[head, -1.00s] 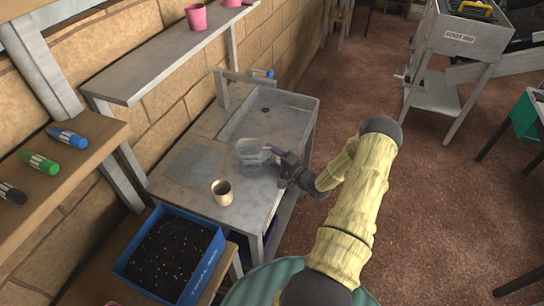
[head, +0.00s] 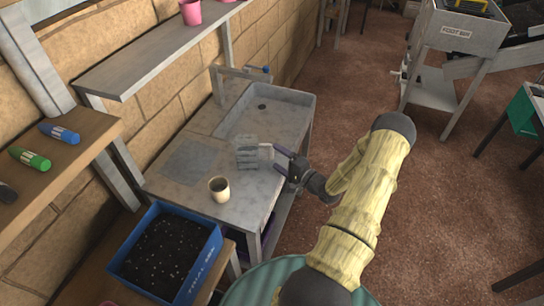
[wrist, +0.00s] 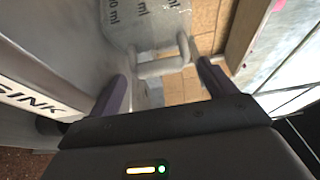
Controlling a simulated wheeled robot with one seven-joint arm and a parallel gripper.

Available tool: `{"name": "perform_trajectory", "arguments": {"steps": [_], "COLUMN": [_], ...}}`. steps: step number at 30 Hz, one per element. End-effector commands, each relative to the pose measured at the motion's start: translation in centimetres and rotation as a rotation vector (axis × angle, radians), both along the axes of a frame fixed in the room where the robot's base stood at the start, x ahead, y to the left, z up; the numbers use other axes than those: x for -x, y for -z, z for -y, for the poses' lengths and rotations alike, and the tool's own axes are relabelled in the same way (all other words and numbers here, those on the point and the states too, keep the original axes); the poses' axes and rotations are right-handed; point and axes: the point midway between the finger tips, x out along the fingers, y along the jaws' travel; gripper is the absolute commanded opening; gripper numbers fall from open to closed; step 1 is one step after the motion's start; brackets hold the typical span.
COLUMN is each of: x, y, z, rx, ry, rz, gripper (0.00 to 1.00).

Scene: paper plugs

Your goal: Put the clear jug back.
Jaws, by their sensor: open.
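The clear jug (head: 248,153) stands upright on the grey sink bench, between the flat darker square and the basin. In the wrist view the jug (wrist: 135,22) shows its printed ml marks at the top, with its handle (wrist: 163,62) pointing toward my gripper. My gripper (head: 280,160) is just right of the jug in the head view. Its purple fingers are open, and the wrist view shows my gripper (wrist: 165,80) with the handle ahead of and between the fingertips, apart from them.
A beige cup (head: 219,189) stands on the bench near its front edge. The sink basin (head: 275,112) lies behind the jug, with a tap (head: 240,72) beside it. A blue tray of soil (head: 165,255) is front left. A grey shelf (head: 150,55) runs along the brick wall.

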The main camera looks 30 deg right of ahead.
Motion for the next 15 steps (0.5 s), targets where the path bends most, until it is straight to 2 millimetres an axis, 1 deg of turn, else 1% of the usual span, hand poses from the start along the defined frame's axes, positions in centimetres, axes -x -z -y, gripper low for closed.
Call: {"name": "perform_trajectory", "arguments": {"steps": [1,7,12,15], "x": [1.0,4.8,6.7,7.1], "y": [0.3,0.2,0.1,0.0], "z": [0.4,1.6,2.1,2.3], "rx": [0.001,0.001,0.001,0.000], "ry": [0.003,0.004,0.002,0.004], "rz": [0.000,0.000,0.000,0.001], "gripper": [0.83,0.83,0.83,0.83]}}
